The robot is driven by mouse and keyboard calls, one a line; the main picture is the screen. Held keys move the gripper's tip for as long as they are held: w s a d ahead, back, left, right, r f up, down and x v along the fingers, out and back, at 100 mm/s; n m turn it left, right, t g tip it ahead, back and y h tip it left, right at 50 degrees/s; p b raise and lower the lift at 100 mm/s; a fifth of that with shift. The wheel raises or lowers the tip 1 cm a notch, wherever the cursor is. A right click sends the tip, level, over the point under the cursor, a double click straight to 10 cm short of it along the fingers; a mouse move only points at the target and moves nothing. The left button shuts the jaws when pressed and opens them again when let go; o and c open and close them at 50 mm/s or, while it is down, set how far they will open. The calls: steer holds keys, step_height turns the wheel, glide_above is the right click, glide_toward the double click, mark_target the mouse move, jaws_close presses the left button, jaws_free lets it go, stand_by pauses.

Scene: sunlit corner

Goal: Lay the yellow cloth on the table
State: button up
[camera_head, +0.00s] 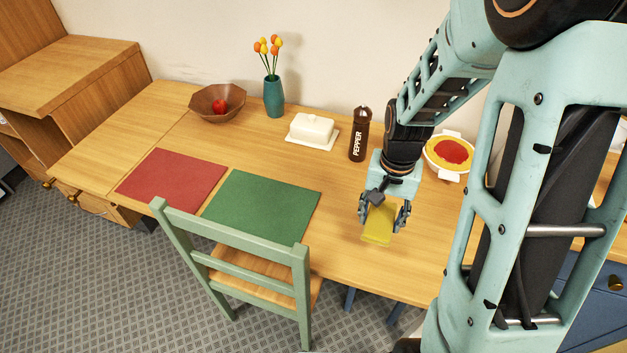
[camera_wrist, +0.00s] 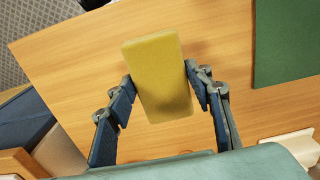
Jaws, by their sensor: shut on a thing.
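The yellow cloth (camera_head: 379,223) is a folded, block-like piece held in my gripper (camera_head: 383,212) over the front right part of the wooden table (camera_head: 335,245). In the wrist view, the cloth (camera_wrist: 158,75) sits between the two fingers of my gripper (camera_wrist: 160,92), which press on its sides. It is tilted slightly there, with bare table top around it. I cannot tell whether its lower end touches the table or hangs just above it.
A green mat (camera_head: 262,205) and a red mat (camera_head: 171,175) lie to the left, with a green chair (camera_head: 250,262) in front. Behind stand a pepper mill (camera_head: 359,135), a butter dish (camera_head: 312,130), a teal vase (camera_head: 273,97), a wooden bowl (camera_head: 206,105) and a white dish (camera_head: 435,163).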

mark_target(373, 248)
steer(key=shift+s+r, duration=0.1)
step_height(373, 248, down, 10)
steer(key=shift+b, duration=0.3)
stand_by(0.4)
steer(key=shift+f, duration=0.2)
steer(key=o, duration=1.1)
steer(key=shift+r, duration=0.15)
step_height(373, 248, up, 12)
steer(key=shift+r+p, duration=0.1)
steer(key=shift+p, duration=0.45)
